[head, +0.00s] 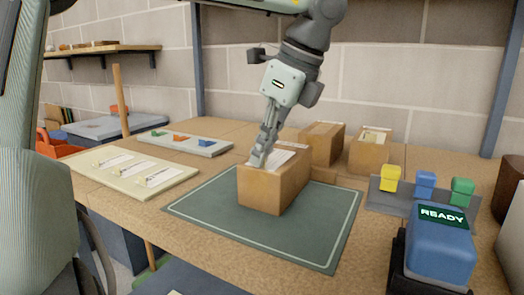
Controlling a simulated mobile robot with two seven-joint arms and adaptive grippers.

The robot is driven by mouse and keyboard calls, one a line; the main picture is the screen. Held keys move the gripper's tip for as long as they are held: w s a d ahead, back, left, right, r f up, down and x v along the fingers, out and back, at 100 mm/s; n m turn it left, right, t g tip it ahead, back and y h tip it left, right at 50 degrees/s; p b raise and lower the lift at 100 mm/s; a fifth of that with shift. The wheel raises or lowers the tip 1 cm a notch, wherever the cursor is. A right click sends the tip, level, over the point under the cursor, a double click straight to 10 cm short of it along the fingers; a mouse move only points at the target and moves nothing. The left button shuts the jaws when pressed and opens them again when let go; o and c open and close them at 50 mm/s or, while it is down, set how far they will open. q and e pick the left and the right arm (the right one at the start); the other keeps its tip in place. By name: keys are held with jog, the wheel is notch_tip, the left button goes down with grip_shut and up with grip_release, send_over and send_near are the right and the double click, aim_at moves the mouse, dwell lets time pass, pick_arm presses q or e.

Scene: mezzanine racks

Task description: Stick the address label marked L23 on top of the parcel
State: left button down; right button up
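The brown cardboard parcel (272,190) stands on the green mat in the middle of the table. A white printed label (287,155) shows at its top, partly hidden behind my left gripper; its marking is too small to read. I cannot tell whether it lies flat on the parcel. My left gripper (258,161) points down with its fingertips close together at the parcel's top, beside the label. Whether they pinch the label's edge is unclear. More white labels (160,177) lie on a cream board (105,184) to the left. My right gripper is out of view.
The green mat (315,243) has free room around the parcel. Two more boxes (321,143) (371,150) stand behind it. A grey rack (402,199) with yellow, blue and green blocks and a blue device reading READY (441,245) stand right. A tray (185,144) lies behind the board.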

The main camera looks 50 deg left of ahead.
pick_arm(q)
jog(key=shift+f, duration=0.15)
dwell(0.5)
jog(key=c, duration=1.6)
grip_release()
jog(key=shift+c, duration=0.2)
jog(key=shift+o, duration=0.4)
jog(key=shift+o, duration=1.3)
jog(key=shift+r+p, duration=1.4)
jog(key=shift+r, duration=2.15)
